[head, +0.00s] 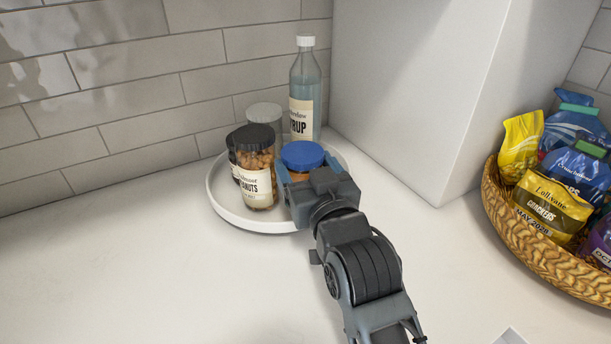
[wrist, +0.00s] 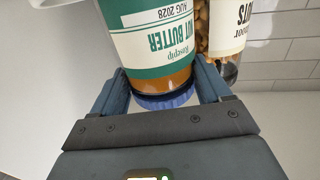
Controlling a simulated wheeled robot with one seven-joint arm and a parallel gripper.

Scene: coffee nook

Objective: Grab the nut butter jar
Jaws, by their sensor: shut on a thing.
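The nut butter jar has a blue lid (head: 302,155) and stands on the round white tray (head: 226,208) in the head view. In the wrist view the nut butter jar (wrist: 155,40) appears upside down, with a green and cream label and a brown band of contents near the blue lid. My gripper (head: 302,178) is at the jar, one finger on each side, and is shut on it. In the wrist view my gripper's fingers (wrist: 168,88) flank the jar near its lid. The arm hides most of the jar's body in the head view.
A peanuts jar (head: 256,170) with a black lid stands close left of the nut butter jar. A clear syrup bottle (head: 305,92) and a grey-lidded jar (head: 265,115) stand behind. A wicker basket (head: 540,258) of snack bags is at the right. The front left counter is clear.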

